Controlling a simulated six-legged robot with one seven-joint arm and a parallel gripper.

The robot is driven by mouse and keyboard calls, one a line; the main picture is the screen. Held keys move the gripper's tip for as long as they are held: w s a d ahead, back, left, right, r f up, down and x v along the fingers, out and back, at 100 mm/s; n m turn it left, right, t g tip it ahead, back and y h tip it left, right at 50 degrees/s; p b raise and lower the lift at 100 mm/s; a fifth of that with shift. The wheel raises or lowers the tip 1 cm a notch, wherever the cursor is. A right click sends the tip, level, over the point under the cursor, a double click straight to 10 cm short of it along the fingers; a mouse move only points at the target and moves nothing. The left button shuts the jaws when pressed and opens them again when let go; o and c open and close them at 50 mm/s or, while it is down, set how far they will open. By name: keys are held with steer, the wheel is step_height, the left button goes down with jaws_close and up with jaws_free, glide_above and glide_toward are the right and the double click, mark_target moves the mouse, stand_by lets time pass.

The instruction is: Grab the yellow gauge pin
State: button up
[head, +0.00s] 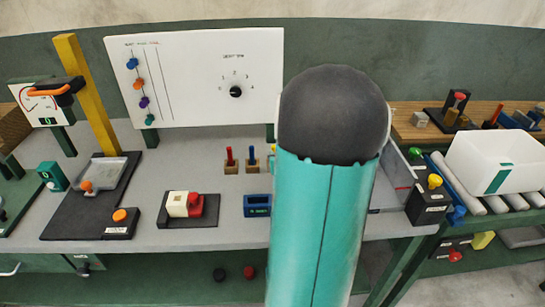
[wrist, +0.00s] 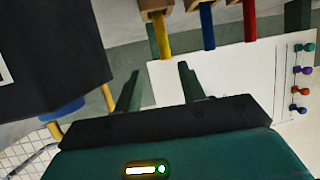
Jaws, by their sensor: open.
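The yellow gauge pin (wrist: 162,38) shows in the wrist view at the top centre, one end in a wooden block (wrist: 155,7). My gripper (wrist: 159,70) is open and empty, and the pin appears ahead of the gap between its two fingers, apart from them. A blue pin (wrist: 207,26) and a red pin (wrist: 249,20) stand beside it to the right. In the head view I make out no yellow pin; my arm covers the middle right of the bench. My gripper is also hidden there.
A white panel (head: 190,85) with coloured knobs rises behind. A yellow post (head: 88,95) stands left; a white bin (head: 495,160) is at right.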

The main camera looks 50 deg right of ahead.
steer(key=x, duration=0.8)
steer(key=shift+w+a+r, duration=0.15)
steer(key=shift+w+a, duration=0.1)
steer(key=shift+w, duration=0.1)
jaws_close()
